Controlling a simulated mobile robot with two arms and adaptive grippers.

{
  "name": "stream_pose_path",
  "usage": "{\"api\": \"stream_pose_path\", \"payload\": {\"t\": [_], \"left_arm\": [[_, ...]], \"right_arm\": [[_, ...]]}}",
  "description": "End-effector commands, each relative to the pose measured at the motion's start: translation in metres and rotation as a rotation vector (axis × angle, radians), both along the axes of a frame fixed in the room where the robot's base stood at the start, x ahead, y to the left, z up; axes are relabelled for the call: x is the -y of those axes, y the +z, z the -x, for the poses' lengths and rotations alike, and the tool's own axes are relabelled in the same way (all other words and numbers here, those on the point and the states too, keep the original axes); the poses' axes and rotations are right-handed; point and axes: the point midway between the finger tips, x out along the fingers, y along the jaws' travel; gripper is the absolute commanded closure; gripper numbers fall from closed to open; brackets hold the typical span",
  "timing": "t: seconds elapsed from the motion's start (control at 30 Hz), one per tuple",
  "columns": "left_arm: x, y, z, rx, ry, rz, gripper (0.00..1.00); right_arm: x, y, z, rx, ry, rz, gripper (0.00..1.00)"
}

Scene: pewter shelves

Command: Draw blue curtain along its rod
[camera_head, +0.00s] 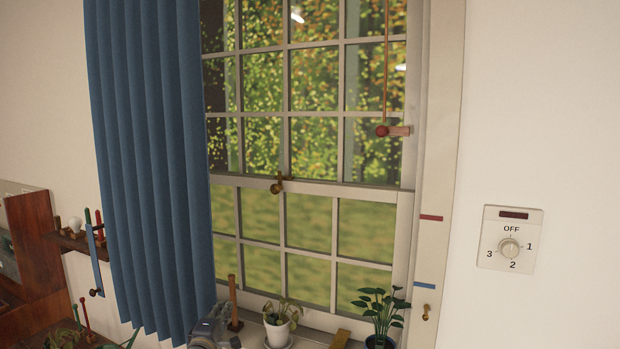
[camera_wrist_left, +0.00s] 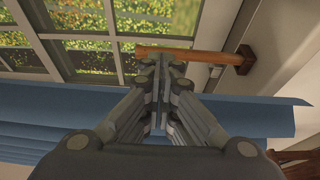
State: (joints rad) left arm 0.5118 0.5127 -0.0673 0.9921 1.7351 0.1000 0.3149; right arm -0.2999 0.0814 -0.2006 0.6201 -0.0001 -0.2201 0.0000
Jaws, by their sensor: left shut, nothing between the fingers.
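The blue curtain (camera_head: 150,165) hangs in folds over the left side of the window, covering only its left edge. Its top and the rod are out of the head view. My left gripper (camera_head: 208,333) shows in part at the bottom of the head view, by the curtain's lower right corner. In the left wrist view my left gripper (camera_wrist_left: 160,68) is shut and empty. The curtain (camera_wrist_left: 265,118) runs sideways behind its fingers there. I cannot tell whether they touch the cloth. My right gripper is not in view.
A wooden peg (camera_head: 233,295) stands on the sill close to my left gripper; it also shows in the left wrist view (camera_wrist_left: 200,56). A white potted plant (camera_head: 278,333) and a dark potted plant (camera_head: 380,310) stand farther right. A red-knobbed cord (camera_head: 382,130) hangs before the window.

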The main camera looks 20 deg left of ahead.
Motion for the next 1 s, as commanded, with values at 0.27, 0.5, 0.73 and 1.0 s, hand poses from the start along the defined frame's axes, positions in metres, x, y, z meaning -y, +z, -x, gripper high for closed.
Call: {"api": "stream_pose_path", "payload": {"t": [0.27,0.5,0.73,1.0], "left_arm": [[-0.003,-0.001,0.000,0.000,0.001,-0.001,1.00],[-0.039,-0.005,-0.001,0.001,0.003,-0.001,1.00],[-0.077,-0.006,-0.002,0.002,0.004,-0.002,1.00],[-0.117,-0.007,-0.004,0.003,0.003,-0.001,1.00]], "right_arm": [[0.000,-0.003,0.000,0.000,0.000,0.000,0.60],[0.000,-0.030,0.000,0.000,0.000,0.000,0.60],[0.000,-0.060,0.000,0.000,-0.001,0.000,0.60],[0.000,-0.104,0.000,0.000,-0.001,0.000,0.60]]}}
